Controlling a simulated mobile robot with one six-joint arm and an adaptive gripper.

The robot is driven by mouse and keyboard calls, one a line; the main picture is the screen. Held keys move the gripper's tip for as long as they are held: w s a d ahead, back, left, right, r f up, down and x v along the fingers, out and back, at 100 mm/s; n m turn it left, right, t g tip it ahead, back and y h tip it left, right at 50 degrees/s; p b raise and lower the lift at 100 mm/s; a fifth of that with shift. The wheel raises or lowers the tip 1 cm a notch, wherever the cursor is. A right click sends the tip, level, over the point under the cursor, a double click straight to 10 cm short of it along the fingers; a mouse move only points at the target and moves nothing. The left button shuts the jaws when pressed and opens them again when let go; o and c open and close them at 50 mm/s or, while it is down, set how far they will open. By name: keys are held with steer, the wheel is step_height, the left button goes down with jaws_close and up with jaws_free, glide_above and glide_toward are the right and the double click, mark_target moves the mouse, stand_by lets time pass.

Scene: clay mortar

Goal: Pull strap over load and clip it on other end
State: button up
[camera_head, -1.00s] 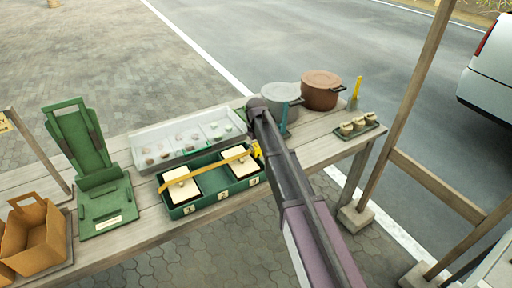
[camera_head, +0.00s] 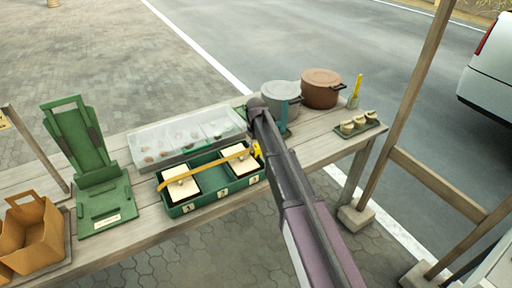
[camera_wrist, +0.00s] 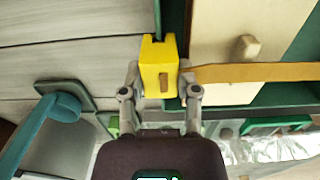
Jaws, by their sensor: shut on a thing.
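A green box (camera_head: 211,206) with numbered compartments stands on the wooden table. Two cream blocks with knobs sit in it, the left block (camera_head: 183,190) and the right block (camera_head: 240,168). An orange-yellow strap (camera_head: 208,168) runs across the top of both blocks. Its yellow clip (camera_wrist: 158,68) is between my gripper's fingers (camera_wrist: 160,85) in the wrist view, at the box's right end wall. My gripper is shut on the clip; the strap (camera_wrist: 250,72) leads off it. In the head view my arm hides most of the gripper. Whether the clip touches the wall, I cannot tell.
A clear-lidded tray (camera_head: 185,140) lies behind the box. A green stand (camera_head: 100,190) and a brown paper bag (camera_head: 36,232) are at left.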

mark_target(256, 146)
stand_by(0.4)
steer(key=o, duration=1)
steer(key=shift+o, duration=0.3)
steer(key=shift+o, duration=1.1)
steer(key=shift+r, duration=0.1)
steer(key=shift+r+p, duration=2.9)
steer(key=shift+p, duration=0.1)
